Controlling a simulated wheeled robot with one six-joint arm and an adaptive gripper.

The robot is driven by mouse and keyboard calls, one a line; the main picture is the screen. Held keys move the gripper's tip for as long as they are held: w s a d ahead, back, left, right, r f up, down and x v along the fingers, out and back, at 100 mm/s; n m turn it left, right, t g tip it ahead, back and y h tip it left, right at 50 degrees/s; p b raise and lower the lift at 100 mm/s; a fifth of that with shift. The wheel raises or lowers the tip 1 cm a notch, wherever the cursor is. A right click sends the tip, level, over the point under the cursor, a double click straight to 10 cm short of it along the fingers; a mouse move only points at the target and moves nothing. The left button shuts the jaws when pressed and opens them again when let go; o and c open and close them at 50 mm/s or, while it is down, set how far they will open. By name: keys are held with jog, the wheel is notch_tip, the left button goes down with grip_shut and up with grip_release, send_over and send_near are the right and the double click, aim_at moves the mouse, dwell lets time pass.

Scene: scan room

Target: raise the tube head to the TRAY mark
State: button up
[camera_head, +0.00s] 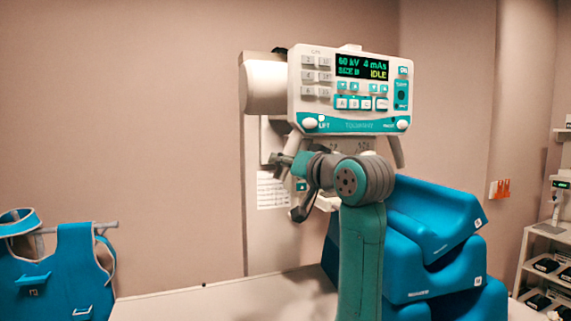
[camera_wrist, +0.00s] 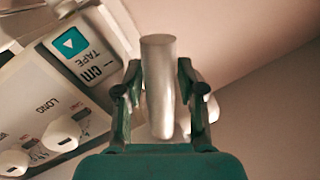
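The tube head (camera_head: 265,85) is a pale housing with a white and teal console (camera_head: 350,90) on its front. The console's display (camera_head: 361,67) reads 60 kV, 4 mAs and IDLE. A grey handle (camera_head: 397,151) slants down below the console's right side. My gripper (camera_head: 280,159) is under the console's left side. In the wrist view a grey round handle (camera_wrist: 158,80) stands between the fingers of my gripper (camera_wrist: 160,88). The TRAY mark is not legible in either view.
Blue foam blocks (camera_head: 425,255) are stacked right of my arm. A blue apron (camera_head: 65,270) hangs at lower left. A shelf (camera_head: 545,260) stands at the far right. A printed sheet (camera_head: 272,192) is behind my gripper. The wall left of the tube head is clear.

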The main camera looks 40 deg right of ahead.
grip_shut()
send_near(285, 86)
jog(key=w+a, duration=0.2)
jog(key=w, duration=0.1)
jog(key=w+a+f, duration=0.1)
jog(key=shift+w, duration=0.4)
jog(key=shift+o, duration=0.9)
grip_release()
jog(key=s, duration=1.2)
jog(key=shift+a, duration=0.45)
